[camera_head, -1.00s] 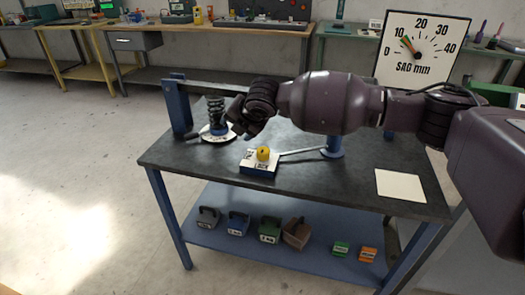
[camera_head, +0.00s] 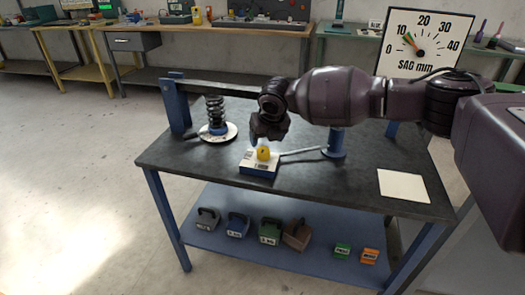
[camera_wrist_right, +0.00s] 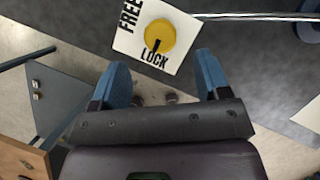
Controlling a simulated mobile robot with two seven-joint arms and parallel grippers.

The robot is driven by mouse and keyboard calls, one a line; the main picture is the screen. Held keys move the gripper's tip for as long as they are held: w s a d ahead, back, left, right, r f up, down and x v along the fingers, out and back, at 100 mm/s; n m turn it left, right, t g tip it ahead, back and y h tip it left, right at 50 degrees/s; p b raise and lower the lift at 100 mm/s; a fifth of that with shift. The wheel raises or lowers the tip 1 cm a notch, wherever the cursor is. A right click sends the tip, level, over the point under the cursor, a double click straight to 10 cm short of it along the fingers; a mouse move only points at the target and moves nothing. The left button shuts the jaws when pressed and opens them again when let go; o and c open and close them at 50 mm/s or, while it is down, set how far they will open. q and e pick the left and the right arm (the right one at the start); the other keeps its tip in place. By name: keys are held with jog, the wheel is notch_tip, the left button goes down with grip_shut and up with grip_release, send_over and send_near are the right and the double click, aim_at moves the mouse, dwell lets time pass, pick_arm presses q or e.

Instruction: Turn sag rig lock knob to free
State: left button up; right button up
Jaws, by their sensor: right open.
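The yellow lock knob (camera_head: 263,153) sits on a small white-topped blue box (camera_head: 258,170) on the dark rig table. In the right wrist view the knob (camera_wrist_right: 160,40) is round, and its black pointer mark is directed at the word LOCK on the white plate (camera_wrist_right: 128,40). The word FREE is on the plate's left part. My right gripper (camera_head: 264,143) is just above the knob in the head view. In the wrist view its two blue fingers (camera_wrist_right: 162,68) are spread apart with nothing between them, and the knob is beyond their tips. My left gripper is not in view.
A coil spring (camera_head: 215,113) stands on a white disc at the table's left. A metal rod (camera_head: 300,151) runs from the box to a blue post (camera_head: 334,143). A SAG mm dial (camera_head: 424,45) stands behind. A white sheet (camera_head: 403,186) lies at right. Several weights sit on the shelf.

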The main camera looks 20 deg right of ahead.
aim_at(263, 149)
jog(key=b+x, duration=0.1)
jog(key=x, duration=0.6)
jog(key=shift+b, duration=0.3)
jog(key=shift+w, duration=0.1)
jog(key=c, duration=0.9)
